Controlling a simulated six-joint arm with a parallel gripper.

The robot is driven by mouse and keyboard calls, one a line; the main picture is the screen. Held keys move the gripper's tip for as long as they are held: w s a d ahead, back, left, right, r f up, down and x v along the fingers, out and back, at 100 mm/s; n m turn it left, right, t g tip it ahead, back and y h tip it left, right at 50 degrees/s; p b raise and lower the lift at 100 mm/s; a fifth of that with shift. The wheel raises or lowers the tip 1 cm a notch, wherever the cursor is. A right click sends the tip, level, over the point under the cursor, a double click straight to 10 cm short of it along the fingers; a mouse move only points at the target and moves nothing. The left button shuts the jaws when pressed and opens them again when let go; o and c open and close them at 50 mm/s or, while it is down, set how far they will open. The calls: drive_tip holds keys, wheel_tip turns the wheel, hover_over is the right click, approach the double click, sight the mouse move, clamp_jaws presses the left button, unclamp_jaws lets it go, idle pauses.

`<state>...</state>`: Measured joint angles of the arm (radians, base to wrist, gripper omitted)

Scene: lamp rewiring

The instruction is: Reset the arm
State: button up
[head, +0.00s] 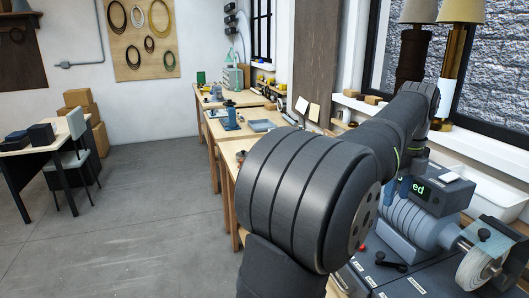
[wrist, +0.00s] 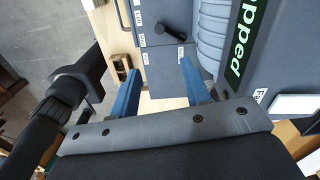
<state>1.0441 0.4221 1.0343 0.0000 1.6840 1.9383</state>
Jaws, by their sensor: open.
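My gripper (wrist: 160,68) shows in the wrist view with its two blue fingers apart and nothing between them. It is over a blue-grey machine base (wrist: 165,72) that carries a black lever and small white labels. In the head view my dark arm crosses the foreground and reaches right, over the workbench. There the gripper is mostly hidden behind my arm, close to the machine's ribbed motor housing (head: 412,222).
The machine has a display (head: 420,190) with green letters, partly hidden, and a pale wheel (head: 480,268) at right. A white tray (head: 492,197) and lamps on the sill (head: 456,55) stand near my arm. Further benches (head: 235,97) line the wall.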

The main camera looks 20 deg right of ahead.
sight(381, 253)
wheel_tip(381, 253, down, 18)
drive_tip(key=shift+r, duration=0.25)
idle(0.4)
drive_tip(key=shift+r, duration=0.1)
drive_tip(key=shift+f, duration=0.2)
drive_tip(key=shift+s+a+r+n, duration=0.1)
drive_tip(key=shift+s+a+n, duration=0.2)
drive_tip(key=shift+n, duration=0.4)
drive_tip(key=shift+s+a+r+n, duration=0.1)
drive_tip(key=shift+s+n, duration=0.25)
drive_tip(key=shift+n, duration=0.35)
idle(1.0)
